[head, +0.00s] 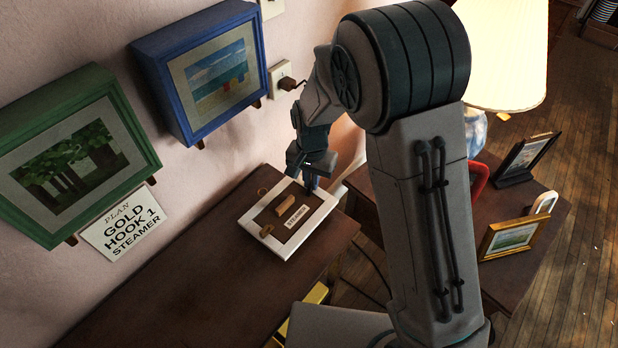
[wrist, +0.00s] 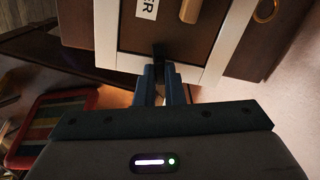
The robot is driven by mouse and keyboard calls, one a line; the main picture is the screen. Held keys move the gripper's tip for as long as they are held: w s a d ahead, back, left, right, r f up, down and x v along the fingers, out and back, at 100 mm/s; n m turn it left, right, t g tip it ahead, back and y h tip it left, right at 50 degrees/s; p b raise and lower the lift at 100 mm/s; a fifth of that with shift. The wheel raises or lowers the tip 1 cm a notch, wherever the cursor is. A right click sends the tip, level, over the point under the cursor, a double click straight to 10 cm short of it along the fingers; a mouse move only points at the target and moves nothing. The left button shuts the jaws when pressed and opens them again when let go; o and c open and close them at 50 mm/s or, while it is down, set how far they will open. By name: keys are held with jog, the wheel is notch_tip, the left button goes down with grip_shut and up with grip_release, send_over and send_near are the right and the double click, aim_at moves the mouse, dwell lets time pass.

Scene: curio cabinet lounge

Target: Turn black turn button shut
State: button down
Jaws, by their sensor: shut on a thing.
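The black turn button (wrist: 159,50) sits at the edge of a white-framed panel in the wrist view. My gripper (wrist: 160,72) is shut on it, its two blue-grey fingers on either side of it. In the head view my gripper (head: 311,178) is at the far right edge of the white frame (head: 262,246) and hides the button. The frame (wrist: 106,45) lies on a dark cabinet top and holds a brown panel with a STEAMER label (head: 296,216). I cannot tell the button's exact angle.
A green-framed picture (head: 70,170) and a blue-framed one (head: 215,80) hang on the wall, above a card reading "PLAN GOLD HOOK 1 STEAMER" (head: 125,222). A lamp (head: 505,55) and small photo frames (head: 512,238) stand on the right table. The cabinet top left of the frame is clear.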

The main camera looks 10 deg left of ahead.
jog(key=shift+a+m, duration=0.1)
jog(key=shift+m, duration=1.6)
jog(key=c, duration=1.5)
grip_release()
jog(key=shift+r, duration=0.1)
notch_tip(320, 180, up, 14)
jog(key=shift+f, duration=0.15)
